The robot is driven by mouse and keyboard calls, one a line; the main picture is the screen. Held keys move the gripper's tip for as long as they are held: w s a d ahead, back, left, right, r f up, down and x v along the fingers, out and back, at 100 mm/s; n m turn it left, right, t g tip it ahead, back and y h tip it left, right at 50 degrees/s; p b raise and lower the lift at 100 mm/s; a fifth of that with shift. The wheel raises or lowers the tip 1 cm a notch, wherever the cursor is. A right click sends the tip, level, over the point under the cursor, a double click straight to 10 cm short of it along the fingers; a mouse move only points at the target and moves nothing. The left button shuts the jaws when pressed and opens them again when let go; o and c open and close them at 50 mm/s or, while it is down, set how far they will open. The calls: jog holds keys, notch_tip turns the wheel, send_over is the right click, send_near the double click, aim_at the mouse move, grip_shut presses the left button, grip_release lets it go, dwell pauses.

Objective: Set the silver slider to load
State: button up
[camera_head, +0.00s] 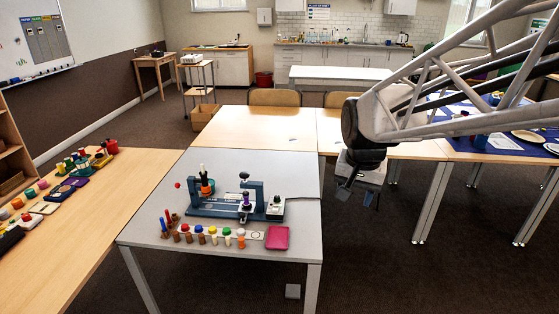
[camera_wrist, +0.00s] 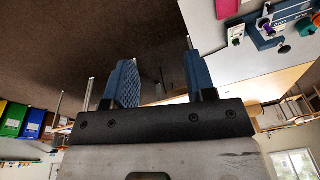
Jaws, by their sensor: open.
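A blue bench device (camera_head: 225,211) stands on the grey table, with a dark post and orange ring at its left and a black-knobbed clamp near its middle. A small pale box with a dark knob (camera_head: 275,208) sits at its right end. I cannot make out the silver slider or any load marking at this size. My gripper (camera_head: 358,194) hangs right of the grey table, apart from the device. In the wrist view my gripper (camera_wrist: 159,80) is open and empty, and part of the device (camera_wrist: 283,20) shows at the top right.
Coloured pegs (camera_head: 212,236) stand in a row before the device, beside a magenta tray (camera_head: 277,238). The grey table (camera_head: 165,262) has bare room at its front left. Wooden tables (camera_head: 252,128) stand behind; another with coloured pieces (camera_head: 72,235) runs along the left.

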jog(key=w+a+f+m, duration=0.2)
jog(key=w+a+f, duration=0.2)
jog(key=w+a, duration=0.6)
jog(key=m+g, duration=0.2)
jog(key=m, duration=0.2)
send_over(242, 214)
jog(key=f, duration=2.4)
jog(key=shift+s+d, duration=0.2)
jog(key=shift+d, duration=0.15)
jog(key=shift+w+a+f, duration=0.1)
jog(key=shift+a+f, duration=0.15)
jog(key=shift+f, duration=0.1)
jog(key=shift+f, duration=3.9)
grip_shut()
